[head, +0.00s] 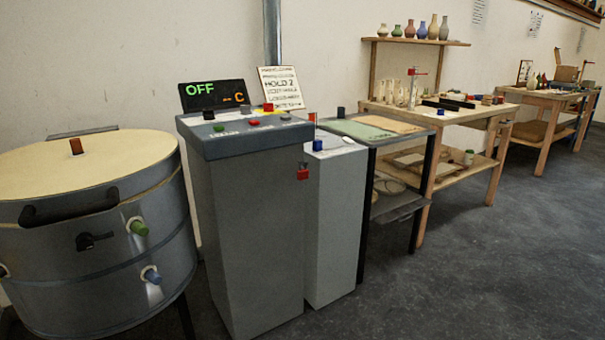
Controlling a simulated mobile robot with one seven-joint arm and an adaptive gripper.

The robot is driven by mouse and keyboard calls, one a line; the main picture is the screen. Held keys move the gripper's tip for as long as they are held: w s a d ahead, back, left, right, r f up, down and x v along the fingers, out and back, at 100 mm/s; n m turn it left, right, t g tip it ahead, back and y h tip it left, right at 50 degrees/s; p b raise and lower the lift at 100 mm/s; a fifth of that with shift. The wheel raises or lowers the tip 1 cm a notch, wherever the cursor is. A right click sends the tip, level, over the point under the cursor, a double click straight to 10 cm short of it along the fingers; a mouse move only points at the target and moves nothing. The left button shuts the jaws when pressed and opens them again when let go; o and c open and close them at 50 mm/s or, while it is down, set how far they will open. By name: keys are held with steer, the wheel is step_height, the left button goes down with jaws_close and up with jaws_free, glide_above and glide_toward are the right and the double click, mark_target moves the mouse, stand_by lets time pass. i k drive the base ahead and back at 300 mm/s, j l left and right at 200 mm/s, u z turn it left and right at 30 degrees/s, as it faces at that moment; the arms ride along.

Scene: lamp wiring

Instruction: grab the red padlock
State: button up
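The red padlock (303,174) is small and hangs at the upper right edge of the tall grey control cabinet (250,230), in the gap beside the lower light grey pedestal (337,225). A thin dark shackle seems to show above its red body, but what it hangs from is too small to tell. My gripper is not in the head view.
A round kiln-like drum (90,250) stands at the left. The display (212,95) reads OFF. A dark-legged side table (365,128) and wooden workbenches (450,115) line the wall to the right. The floor (480,270) at the front right is clear.

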mark_target(302, 175)
steer(key=i+j, duration=0.1)
steer(key=i, duration=0.75)
steer(key=i+j+z, duration=0.1)
steer(key=i, duration=0.75)
